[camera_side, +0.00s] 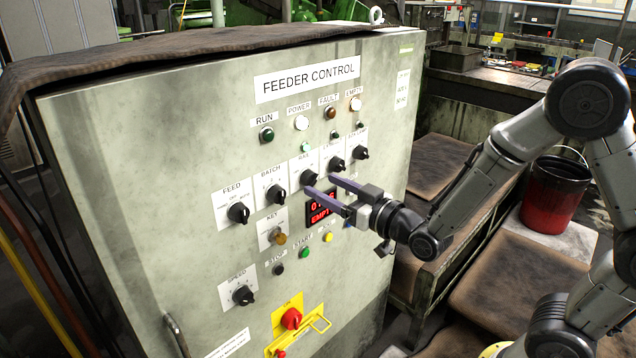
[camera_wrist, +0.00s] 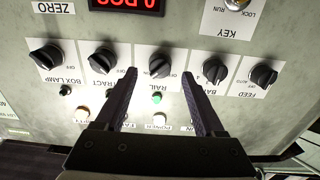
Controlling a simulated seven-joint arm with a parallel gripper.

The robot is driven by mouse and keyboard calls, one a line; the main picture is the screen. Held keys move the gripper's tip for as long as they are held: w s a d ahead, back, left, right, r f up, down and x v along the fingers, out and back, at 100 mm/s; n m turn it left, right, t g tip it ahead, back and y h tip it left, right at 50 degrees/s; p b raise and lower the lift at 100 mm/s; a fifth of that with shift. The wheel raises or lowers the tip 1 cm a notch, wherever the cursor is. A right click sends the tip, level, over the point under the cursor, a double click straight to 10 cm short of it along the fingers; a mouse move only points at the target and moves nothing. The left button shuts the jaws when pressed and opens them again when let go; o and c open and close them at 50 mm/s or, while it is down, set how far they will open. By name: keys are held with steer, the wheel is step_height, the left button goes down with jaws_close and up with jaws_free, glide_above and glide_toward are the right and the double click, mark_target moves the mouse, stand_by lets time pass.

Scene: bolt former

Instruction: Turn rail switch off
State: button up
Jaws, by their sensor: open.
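The rail switch is a black rotary knob (camera_side: 308,178) on a white label, third along the upper row of the feeder control panel. My gripper (camera_side: 319,184) is open and empty in front of the panel. In the wrist view the fingertips (camera_wrist: 157,71) lie on either side of the rail knob in the picture. Whether they have reached its depth I cannot tell. The exact direction of the knob's pointer is not clear.
The batch knob (camera_wrist: 215,69) and the extract knob (camera_wrist: 102,60) flank the rail knob closely. A red display (camera_side: 320,212) sits below the row. A green lamp (camera_wrist: 156,98) is lit between the fingers. A red bucket (camera_side: 552,195) stands at right.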

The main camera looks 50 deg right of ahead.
mark_target(315, 181)
steer(key=shift+w, duration=1.55)
jaws_close()
